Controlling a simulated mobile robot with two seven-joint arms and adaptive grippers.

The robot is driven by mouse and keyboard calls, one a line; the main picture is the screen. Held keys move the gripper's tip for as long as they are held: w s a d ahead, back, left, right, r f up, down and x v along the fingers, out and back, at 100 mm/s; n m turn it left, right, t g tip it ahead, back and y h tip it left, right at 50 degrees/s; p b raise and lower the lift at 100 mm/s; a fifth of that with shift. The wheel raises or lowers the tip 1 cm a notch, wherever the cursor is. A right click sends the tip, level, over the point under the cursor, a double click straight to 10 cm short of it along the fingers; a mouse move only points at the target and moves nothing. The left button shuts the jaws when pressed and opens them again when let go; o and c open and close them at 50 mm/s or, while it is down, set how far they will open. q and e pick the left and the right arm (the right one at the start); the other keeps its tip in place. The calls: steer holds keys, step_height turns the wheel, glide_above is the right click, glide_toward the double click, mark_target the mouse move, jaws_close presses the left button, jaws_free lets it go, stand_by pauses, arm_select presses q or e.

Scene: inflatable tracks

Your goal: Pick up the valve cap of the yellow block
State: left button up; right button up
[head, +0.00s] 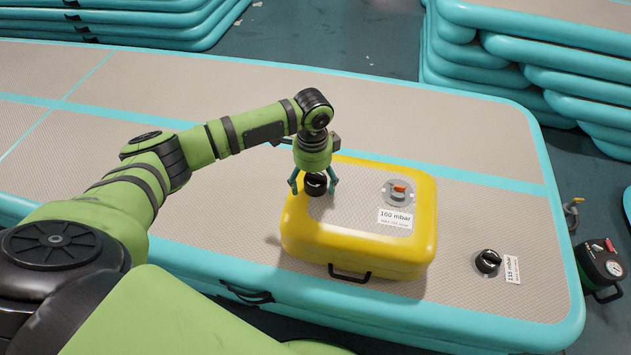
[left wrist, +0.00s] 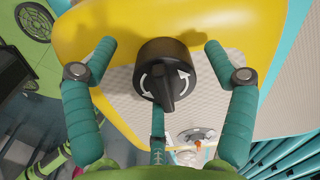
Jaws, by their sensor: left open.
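The yellow block (head: 360,254) lies on the large inflatable track and has a grey top. Its black valve cap (head: 316,184) sits on the left part of that top, partly hidden by my left gripper (head: 315,188) in the head view. In the left wrist view the round cap (left wrist: 167,72) has a raised grip bar and white curved arrows. My left gripper (left wrist: 162,55) is open there, its teal fingers on either side of the cap and apart from it. The yellow block (left wrist: 205,30) shows behind them. My right gripper is not in view.
An open valve with an orange centre (head: 399,188) and a "160 mbar" label (head: 395,218) are on the block's right side. Another black cap (head: 488,261) sits on the track (head: 470,215). Stacked tracks (head: 530,60) and a pump (head: 602,265) stand at right.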

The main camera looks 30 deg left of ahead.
arm_select(q)
steer(key=shift+f, duration=0.1)
steer(key=c, duration=1.1)
steer(key=shift+c, duration=0.2)
